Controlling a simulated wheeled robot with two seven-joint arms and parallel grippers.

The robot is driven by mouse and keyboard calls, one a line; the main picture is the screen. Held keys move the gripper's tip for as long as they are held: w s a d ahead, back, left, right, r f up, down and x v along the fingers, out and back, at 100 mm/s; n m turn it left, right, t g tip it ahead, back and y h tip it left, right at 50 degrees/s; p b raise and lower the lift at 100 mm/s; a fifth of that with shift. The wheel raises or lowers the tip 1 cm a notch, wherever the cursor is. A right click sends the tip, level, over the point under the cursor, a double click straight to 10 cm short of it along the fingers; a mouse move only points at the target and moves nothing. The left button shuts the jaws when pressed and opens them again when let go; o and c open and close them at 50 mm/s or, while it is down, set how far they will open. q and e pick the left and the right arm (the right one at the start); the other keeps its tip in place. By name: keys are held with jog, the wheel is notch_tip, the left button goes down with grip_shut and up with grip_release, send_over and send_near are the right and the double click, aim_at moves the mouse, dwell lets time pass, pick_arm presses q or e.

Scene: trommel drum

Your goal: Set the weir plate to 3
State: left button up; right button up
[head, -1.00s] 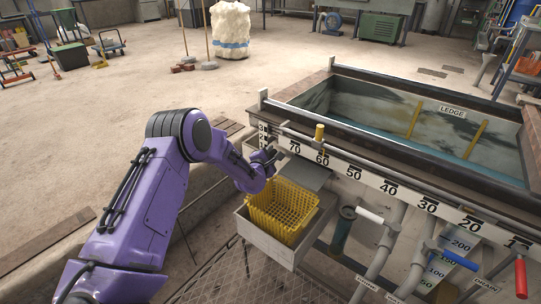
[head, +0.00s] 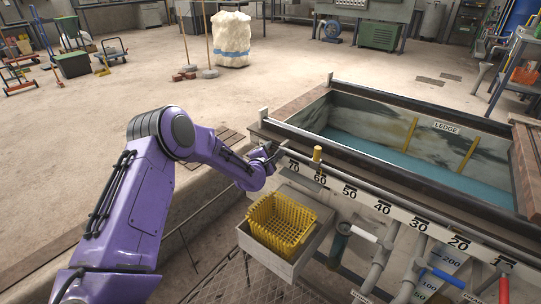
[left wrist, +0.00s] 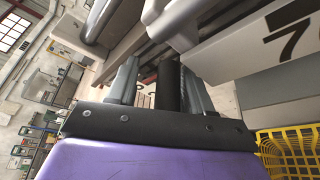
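My left gripper (head: 272,153) is at the near left corner of the tank (head: 330,86), beside the left end of the white number scale (head: 382,208). In the left wrist view its two fingers (left wrist: 160,88) stand apart with a dark upright bar (left wrist: 169,86) between them. A gap shows on the bar's left side, so the fingers do not look closed on it. I cannot make out the weir plate or its mark for 3; the gripper covers that corner. My right gripper is not in view.
A yellow basket (head: 281,221) sits in a grey box (head: 262,256) below the gripper. White (head: 357,232) and blue (head: 447,279) handled valves are lower right.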

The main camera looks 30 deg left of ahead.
pick_arm(q)
jog(key=shift+f, duration=0.15)
jog(key=shift+s+d, duration=0.1)
jog(key=shift+s, duration=0.05)
jog(key=p+v, duration=0.2)
jog(key=v, duration=0.8)
jog(key=shift+s, duration=0.1)
